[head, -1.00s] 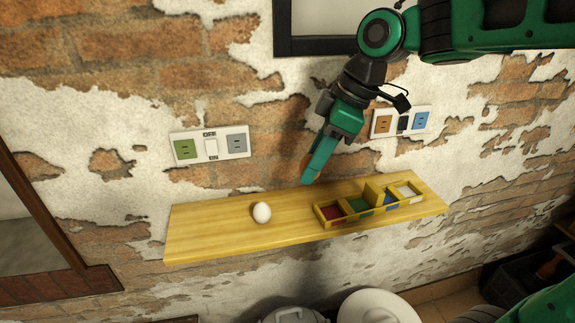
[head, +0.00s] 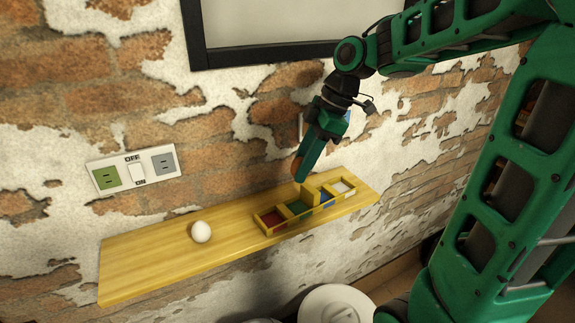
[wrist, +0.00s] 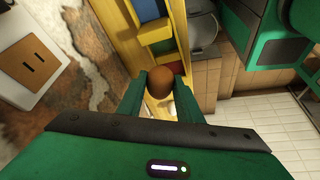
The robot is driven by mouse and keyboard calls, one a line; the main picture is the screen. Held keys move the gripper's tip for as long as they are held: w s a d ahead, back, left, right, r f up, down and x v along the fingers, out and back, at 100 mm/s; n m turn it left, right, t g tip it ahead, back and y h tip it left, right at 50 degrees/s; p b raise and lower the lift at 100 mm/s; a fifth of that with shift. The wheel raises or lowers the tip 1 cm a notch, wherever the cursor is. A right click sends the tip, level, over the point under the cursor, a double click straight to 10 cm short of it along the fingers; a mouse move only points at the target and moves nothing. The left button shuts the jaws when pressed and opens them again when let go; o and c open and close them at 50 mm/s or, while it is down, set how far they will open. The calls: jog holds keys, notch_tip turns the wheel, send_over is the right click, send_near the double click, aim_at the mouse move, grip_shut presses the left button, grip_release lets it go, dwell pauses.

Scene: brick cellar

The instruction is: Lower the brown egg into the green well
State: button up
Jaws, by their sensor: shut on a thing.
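My gripper (head: 299,178) is shut on the brown egg (wrist: 160,83), which shows between the fingertips in the wrist view. In the head view only a brown sliver of the egg (head: 296,164) shows beside the fingers. The yellow divided tray (head: 264,229) sits on the shelf, with red, green, blue and white wells in a row. The green well (head: 298,207) is just below the fingertips in the head view. In the wrist view the green well (wrist: 163,46) lies beyond the egg. The egg appears above the tray; the exact gap is hard to tell.
A white egg (head: 201,232) lies on the yellow wooden shelf (head: 140,268), left of the tray. A raised yellow divider (head: 311,193) stands between the green and blue wells. The brick wall with a socket panel (head: 133,169) is close behind. The shelf's left part is clear.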

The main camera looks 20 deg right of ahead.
jog(key=shift+w+d, duration=0.1)
jog(key=shift+d, duration=0.25)
jog(key=shift+a, duration=0.4)
jog(key=shift+f, duration=0.1)
dwell(0.4)
send_over(300, 210)
jog(key=shift+f, duration=2.75)
jog(key=shift+f, duration=1.15)
jog(key=o, duration=0.7)
jog(key=shift+o, duration=0.2)
jog(key=shift+r, duration=0.1)
